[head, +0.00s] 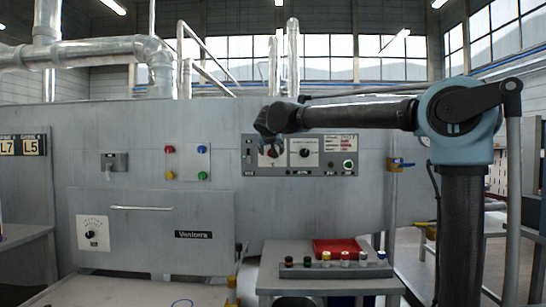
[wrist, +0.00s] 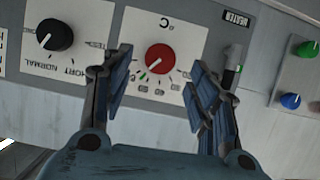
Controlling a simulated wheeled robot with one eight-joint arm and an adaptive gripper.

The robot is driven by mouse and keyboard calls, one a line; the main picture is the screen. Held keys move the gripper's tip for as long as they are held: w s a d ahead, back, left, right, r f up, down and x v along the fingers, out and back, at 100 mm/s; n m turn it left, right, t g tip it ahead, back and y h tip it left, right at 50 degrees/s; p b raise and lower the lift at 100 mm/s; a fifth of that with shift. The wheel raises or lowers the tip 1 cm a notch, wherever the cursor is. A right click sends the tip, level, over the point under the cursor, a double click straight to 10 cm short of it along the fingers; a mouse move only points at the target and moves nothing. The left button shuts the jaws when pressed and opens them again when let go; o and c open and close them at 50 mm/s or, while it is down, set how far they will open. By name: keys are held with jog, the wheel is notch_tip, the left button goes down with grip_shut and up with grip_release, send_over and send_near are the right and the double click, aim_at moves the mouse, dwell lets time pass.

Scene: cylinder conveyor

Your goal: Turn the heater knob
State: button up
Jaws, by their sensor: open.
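The heater knob (wrist: 160,58) is a round red knob on a white dial plate marked in °C, with a "HEATER" label to its right in the wrist view. In the head view the red knob (head: 271,151) is partly covered by my gripper (head: 268,137). In the wrist view my gripper (wrist: 160,85) is open, with one blue-grey finger to the left of the knob and one to the right. The fingers appear apart from the knob, with a gap on both sides. How far the fingertips are from the panel I cannot tell.
A black knob (wrist: 55,36) on its own white plate lies left in the wrist view. A lever switch (wrist: 231,70) stands close by the right finger. Green (wrist: 309,49) and blue (wrist: 290,100) buttons are further right. A bench (head: 330,284) with several cylinders stands below the panel.

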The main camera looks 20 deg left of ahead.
jog(key=x, duration=0.5)
jog(key=shift+w+a+f, duration=0.1)
jog(key=shift+w, duration=0.15)
jog(key=c, duration=1.1)
